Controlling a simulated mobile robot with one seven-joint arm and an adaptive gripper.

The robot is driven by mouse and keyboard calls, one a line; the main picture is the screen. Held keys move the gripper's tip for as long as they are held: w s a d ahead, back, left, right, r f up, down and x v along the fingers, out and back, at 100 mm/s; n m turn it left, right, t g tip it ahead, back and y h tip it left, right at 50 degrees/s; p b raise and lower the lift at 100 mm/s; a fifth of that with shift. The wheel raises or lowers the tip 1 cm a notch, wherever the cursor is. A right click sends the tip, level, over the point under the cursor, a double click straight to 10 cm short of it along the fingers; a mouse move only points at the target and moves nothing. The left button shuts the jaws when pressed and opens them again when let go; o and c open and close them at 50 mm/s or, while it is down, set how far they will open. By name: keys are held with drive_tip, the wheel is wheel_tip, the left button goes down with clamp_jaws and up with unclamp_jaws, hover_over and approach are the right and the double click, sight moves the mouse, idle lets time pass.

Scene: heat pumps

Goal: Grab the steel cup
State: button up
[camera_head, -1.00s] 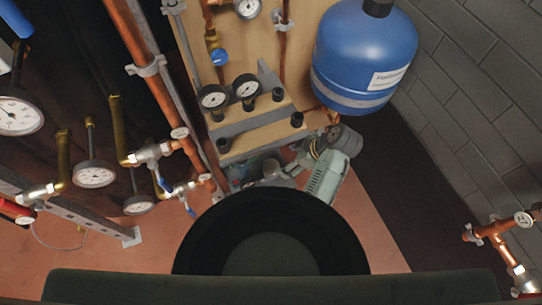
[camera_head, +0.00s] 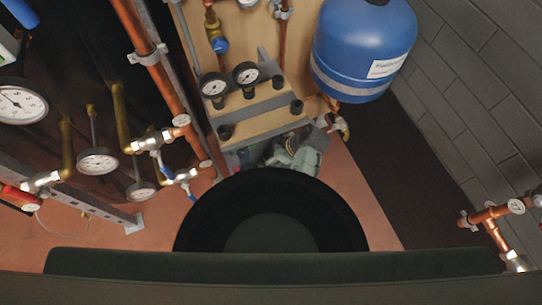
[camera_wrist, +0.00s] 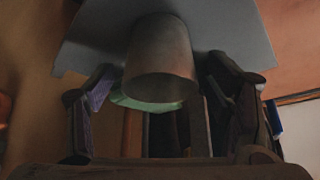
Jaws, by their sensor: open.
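The steel cup (camera_wrist: 160,52) is a dull grey cylinder in the upper middle of the wrist view. A flat grey surface (camera_wrist: 90,45) lies behind it. My gripper (camera_wrist: 160,75) is open, with one dark finger on each side of the cup. Gaps show between the cup and both fingers, so it does not look gripped. I cannot make out the cup in the head view.
A pale green object (camera_wrist: 125,99) shows behind the cup's lower edge. In the head view, a blue tank (camera_head: 362,50) hangs at the upper right. Gauges and copper pipes (camera_head: 150,60) crowd the left. Brick wall (camera_head: 475,90) stands at the right.

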drive_tip(key=shift+c, duration=0.2)
drive_tip(key=c, duration=1.2)
drive_tip(key=shift+r, duration=0.15)
drive_tip(key=shift+c, duration=0.2)
